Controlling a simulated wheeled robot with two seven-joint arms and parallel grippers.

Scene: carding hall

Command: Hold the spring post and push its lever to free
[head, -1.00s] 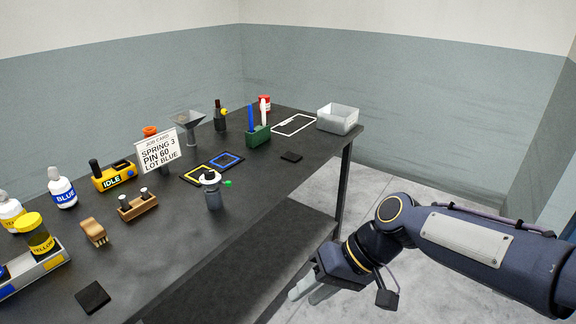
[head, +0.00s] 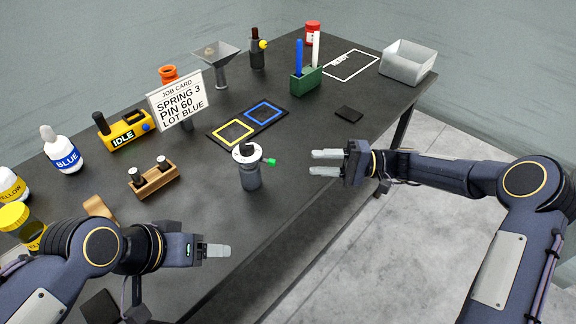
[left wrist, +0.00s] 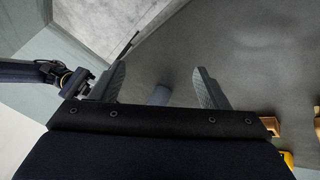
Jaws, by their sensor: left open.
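The spring post (head: 250,178) is a grey upright cylinder near the table's front edge. It has a white dial on top and a green-tipped lever (head: 270,162) that points right. My left gripper (head: 228,251) is open and empty, in front of the post and apart from it.
A job card (head: 178,100) reads SPRING 3, PIN 60, LOT BLUE. Behind the post lies a mat with yellow and blue squares (head: 248,122). A wooden pin block (head: 153,182) stands to its left. The table between post and right gripper is clear.

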